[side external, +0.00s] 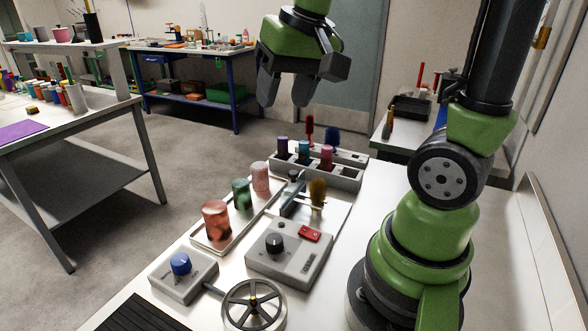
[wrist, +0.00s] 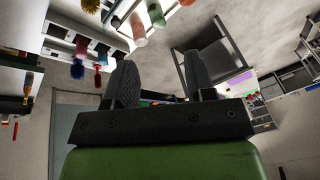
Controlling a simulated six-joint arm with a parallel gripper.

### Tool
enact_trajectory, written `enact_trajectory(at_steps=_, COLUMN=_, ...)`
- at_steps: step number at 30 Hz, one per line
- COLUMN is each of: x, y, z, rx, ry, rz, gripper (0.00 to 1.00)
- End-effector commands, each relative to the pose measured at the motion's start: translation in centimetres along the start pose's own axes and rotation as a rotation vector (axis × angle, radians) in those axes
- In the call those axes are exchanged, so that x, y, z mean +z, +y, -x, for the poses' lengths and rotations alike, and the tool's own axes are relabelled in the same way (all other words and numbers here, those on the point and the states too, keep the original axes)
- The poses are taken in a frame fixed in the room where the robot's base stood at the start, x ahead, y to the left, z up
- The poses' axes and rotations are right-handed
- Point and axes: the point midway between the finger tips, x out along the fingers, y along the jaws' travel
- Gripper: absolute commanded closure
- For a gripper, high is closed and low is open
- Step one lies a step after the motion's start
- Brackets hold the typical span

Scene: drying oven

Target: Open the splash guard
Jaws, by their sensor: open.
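I cannot make out a splash guard for certain. In the side external view, three jars, red (side external: 216,221), green (side external: 241,194) and pink (side external: 260,177), stand on a pale tray (side external: 213,246) and look blurred; I cannot tell whether a clear panel covers them. A dark bar like a handle (side external: 293,196) lies right of the tray. My gripper (side external: 286,98) is high above the back of the bench, open and empty, apart from everything. In the wrist view its fingers (wrist: 161,68) are spread, with the green jar (wrist: 156,14) and pink jar (wrist: 138,30) beyond.
A rack of small bottles (side external: 341,176) with upright brushes stands at the bench's back. Nearer are a grey box with a black knob and red switch (side external: 288,254), a blue-knob box (side external: 184,274) and a handwheel (side external: 254,304). The bench right of the rack is clear.

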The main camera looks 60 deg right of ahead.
Motion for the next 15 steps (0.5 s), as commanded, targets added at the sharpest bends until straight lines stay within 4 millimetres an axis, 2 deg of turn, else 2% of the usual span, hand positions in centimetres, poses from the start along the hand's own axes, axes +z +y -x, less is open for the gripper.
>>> enact_trajectory(at_steps=3, x=-3.0, y=2.4, z=-3.3, rx=0.084, ry=-0.087, rz=-0.077, gripper=0.5)
enact_trajectory(at_steps=6, x=-4.7, y=4.5, z=-6.0, rx=0.139, ry=-0.15, rz=-0.128, gripper=0.5)
enact_trajectory(at_steps=10, x=-5.9, y=7.0, z=-8.8, rx=0.186, ry=-0.213, rz=-0.178, gripper=0.5)
enact_trajectory(at_steps=15, x=-6.3, y=8.6, z=-10.6, rx=0.212, ry=-0.251, rz=-0.207, gripper=0.5)
